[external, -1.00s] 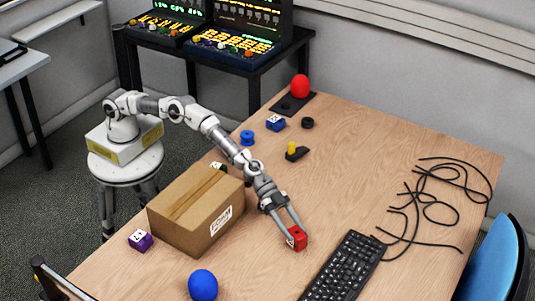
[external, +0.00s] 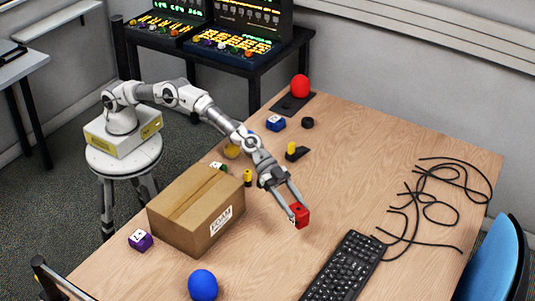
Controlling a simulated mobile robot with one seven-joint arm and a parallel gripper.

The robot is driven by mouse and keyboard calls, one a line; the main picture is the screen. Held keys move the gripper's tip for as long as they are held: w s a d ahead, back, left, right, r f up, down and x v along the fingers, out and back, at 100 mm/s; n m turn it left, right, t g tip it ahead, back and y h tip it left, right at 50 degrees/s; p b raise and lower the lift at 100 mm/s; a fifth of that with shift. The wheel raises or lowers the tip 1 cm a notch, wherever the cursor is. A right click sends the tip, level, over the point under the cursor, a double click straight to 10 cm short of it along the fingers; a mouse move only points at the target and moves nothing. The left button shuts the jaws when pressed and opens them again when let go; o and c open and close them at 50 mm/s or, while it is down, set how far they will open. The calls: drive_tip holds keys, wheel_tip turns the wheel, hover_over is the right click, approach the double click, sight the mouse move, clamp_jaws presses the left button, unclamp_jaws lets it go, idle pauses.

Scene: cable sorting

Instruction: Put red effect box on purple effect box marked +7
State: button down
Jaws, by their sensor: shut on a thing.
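The red effect box (external: 301,216) is held between the fingers of my gripper (external: 295,210), which is shut on it. The box appears to be a little above the table, to the right of the cardboard box. The purple effect box (external: 140,240), with a white marked top, sits on the table at the left of the cardboard box. Its marking is too small to read surely. My gripper is well to the right of it.
A large cardboard box (external: 196,208) stands between my gripper and the purple box. A blue ball (external: 203,285) lies in front of it. A black keyboard (external: 344,267) and loose cables (external: 425,205) lie to the right. A blue effect box (external: 275,123) and red ball (external: 300,86) are farther back.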

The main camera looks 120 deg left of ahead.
drive_tip(key=s+a+n+y, duration=0.15)
drive_tip(key=s+a, duration=0.25)
drive_tip(key=s, duration=0.4)
drive_tip(key=s+a+n+t+y, duration=0.1)
drive_tip(key=s+a+y, duration=0.1)
drive_tip(key=s+a, duration=0.35)
drive_tip(key=s+a+n+y, duration=0.2)
drive_tip(key=s+a, duration=0.1)
drive_tip(key=s, duration=0.6)
drive_tip(key=r+p+v, duration=0.1)
drive_tip(key=p+v, duration=1.4)
drive_tip(key=p, duration=0.5)
drive_tip(key=shift+a+r, duration=0.15)
drive_tip(key=shift+r, duration=0.25)
drive_tip(key=shift+h, duration=0.25)
drive_tip(key=shift+w, duration=0.1)
